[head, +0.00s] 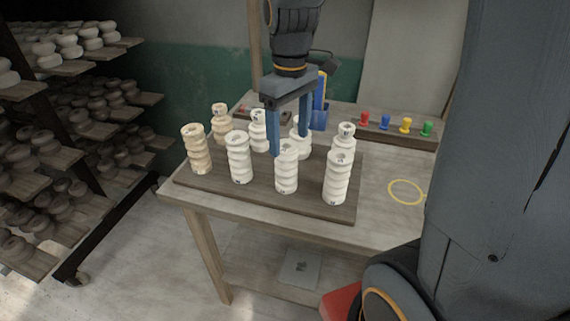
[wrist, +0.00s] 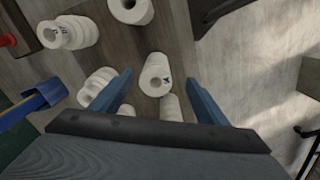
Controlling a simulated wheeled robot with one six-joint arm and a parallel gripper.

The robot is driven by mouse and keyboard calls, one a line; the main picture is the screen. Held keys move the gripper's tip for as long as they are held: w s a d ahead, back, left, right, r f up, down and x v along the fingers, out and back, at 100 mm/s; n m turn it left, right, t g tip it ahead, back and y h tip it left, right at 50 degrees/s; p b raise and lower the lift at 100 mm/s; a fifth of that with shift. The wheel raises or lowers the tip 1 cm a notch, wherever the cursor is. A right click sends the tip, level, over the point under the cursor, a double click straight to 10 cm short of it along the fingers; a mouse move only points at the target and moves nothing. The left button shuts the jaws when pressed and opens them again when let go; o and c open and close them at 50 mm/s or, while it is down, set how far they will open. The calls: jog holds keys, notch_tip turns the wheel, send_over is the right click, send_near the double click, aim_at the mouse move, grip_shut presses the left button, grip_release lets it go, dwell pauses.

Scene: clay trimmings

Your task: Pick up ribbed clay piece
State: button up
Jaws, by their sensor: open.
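Several ribbed clay pieces stand upright on a dark board (head: 265,200) in the head view. The front row has a beige piece (head: 196,150), then white pieces (head: 239,160), (head: 286,173) and (head: 338,180). Behind them stand a beige piece (head: 221,124) and paler ones (head: 258,132), (head: 301,140), (head: 344,136). I cannot tell which one the task means. My gripper (head: 289,146) is open, pointing down above the middle pieces, its fingers apart. In the wrist view, a white piece (wrist: 155,72) with a small mark shows between the open fingertips (wrist: 160,79); contact is not visible.
The board lies on a wooden table (head: 385,222). A blue holder (head: 319,116) and a rack with red, blue, yellow and green knobs (head: 385,122) stand at the back. A yellow ring (head: 406,192) marks bare tabletop at right. Shelves of clay pieces (head: 95,115) stand at left.

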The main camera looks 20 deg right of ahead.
aim_at(286, 144)
jog(key=f+b, duration=0.1)
jog(key=w+f+b, duration=0.1)
jog(key=f+b, duration=0.1)
jog(key=f, duration=0.1)
jog(key=shift+w+a+b, duration=0.1)
jog(key=shift+w+b, duration=0.15)
jog(key=shift+b, duration=0.1)
jog(key=shift+f+p, duration=1)
jog(key=shift+f, duration=2.85)
jog(key=c, duration=1.6)
